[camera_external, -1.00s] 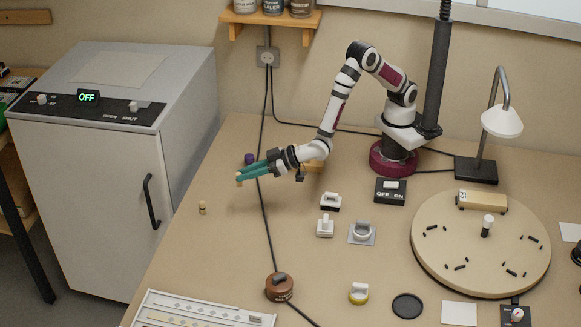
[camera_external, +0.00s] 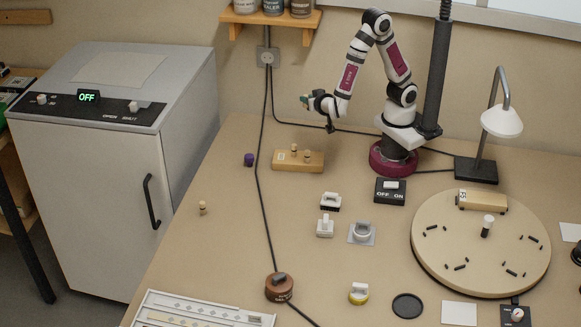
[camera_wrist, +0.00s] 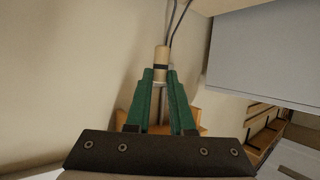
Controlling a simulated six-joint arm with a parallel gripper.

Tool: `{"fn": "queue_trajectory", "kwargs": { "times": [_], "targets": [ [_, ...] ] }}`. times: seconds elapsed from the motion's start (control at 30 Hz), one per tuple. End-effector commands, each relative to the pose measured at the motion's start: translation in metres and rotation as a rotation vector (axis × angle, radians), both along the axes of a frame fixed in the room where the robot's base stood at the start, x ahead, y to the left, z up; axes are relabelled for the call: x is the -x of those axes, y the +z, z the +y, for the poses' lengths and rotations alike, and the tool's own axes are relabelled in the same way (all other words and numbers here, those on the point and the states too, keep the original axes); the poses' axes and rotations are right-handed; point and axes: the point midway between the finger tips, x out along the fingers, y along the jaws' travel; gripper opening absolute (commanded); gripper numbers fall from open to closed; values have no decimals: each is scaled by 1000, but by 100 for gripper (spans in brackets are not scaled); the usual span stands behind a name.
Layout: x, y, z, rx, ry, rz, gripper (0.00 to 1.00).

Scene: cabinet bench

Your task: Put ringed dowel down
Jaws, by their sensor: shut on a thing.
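My gripper (camera_external: 305,101) is raised in the air near the back wall, above and behind the wooden block. In the wrist view, its green fingers (camera_wrist: 160,76) are shut on a pale wooden dowel with a dark ring (camera_wrist: 161,57). The dowel points out beyond the fingertips and touches nothing else that I can see. In the external view, it is too small to make out clearly.
A wooden block (camera_external: 285,167) with two small dowels stands on the bench below my gripper. A purple piece (camera_external: 249,159) is left of it; another small dowel (camera_external: 202,208) stands near the left edge. A black cable (camera_external: 262,205) crosses the bench. A turntable (camera_external: 445,259) is at right.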

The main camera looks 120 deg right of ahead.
Motion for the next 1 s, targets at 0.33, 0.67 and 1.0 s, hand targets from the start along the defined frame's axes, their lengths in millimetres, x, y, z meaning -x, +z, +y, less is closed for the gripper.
{"fn": "queue_trajectory", "kwargs": {
  "times": [0.33, 0.67, 1.0],
  "targets": [
    [-68, -49, 37, 0, 3, 1, 0],
    [-70, -88, 37, -1, 4, -2, 0],
    [-70, -94, 37, 0, 4, -1, 0]
  ]
}}
